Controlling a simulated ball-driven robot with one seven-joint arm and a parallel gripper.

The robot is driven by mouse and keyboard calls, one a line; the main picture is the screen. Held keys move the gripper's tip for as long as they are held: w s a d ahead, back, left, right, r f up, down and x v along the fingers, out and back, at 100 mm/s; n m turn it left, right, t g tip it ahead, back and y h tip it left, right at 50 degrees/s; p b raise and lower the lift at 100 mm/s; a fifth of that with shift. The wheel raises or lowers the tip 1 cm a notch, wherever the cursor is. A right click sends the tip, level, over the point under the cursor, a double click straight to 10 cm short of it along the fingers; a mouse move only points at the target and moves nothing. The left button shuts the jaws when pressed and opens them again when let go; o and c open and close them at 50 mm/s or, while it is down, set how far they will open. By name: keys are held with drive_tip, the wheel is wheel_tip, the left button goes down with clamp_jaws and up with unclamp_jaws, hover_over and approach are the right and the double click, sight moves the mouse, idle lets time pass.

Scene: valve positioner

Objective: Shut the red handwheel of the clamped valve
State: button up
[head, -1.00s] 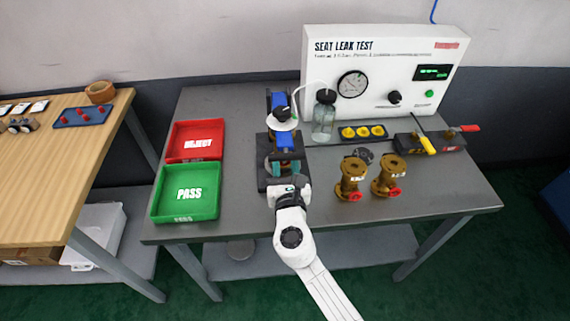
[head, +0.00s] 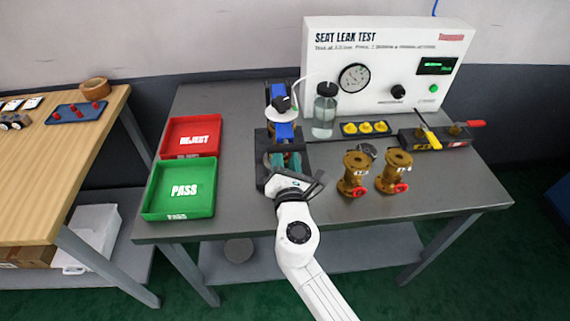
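The clamp fixture (head: 262,150) stands on the grey bench, with blue parts (head: 283,132) and a black knob and white disc at its top. My gripper (head: 287,177) is at the front of the fixture, low against it. My white wrist covers most of what is there. The clamped valve and its red handwheel are hidden behind my gripper. Teal parts (head: 293,161) show just beyond my gripper; I cannot tell whether they are fingers or fixture. Whether the gripper is open or shut does not show.
Two brass valves with red handwheels, the left valve (head: 355,172) and the right valve (head: 394,171), stand close on my right. A green PASS tray (head: 152,204) and a red REJECT tray (head: 166,140) lie left. A glass bottle (head: 324,117) and the test panel (head: 445,42) stand behind.

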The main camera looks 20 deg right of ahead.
drive_tip(key=shift+f+m+b, duration=0.1)
drive_tip(key=shift+m+b, duration=1.05)
drive_tip(key=shift+m, duration=0.65)
drive_tip(key=o, duration=1)
drive_tip(key=shift+o, duration=0.2)
drive_tip(key=shift+s, duration=0.1)
drive_tip(key=v, duration=1)
drive_tip(key=shift+s+b, duration=0.35)
drive_tip(key=shift+s, duration=0.1)
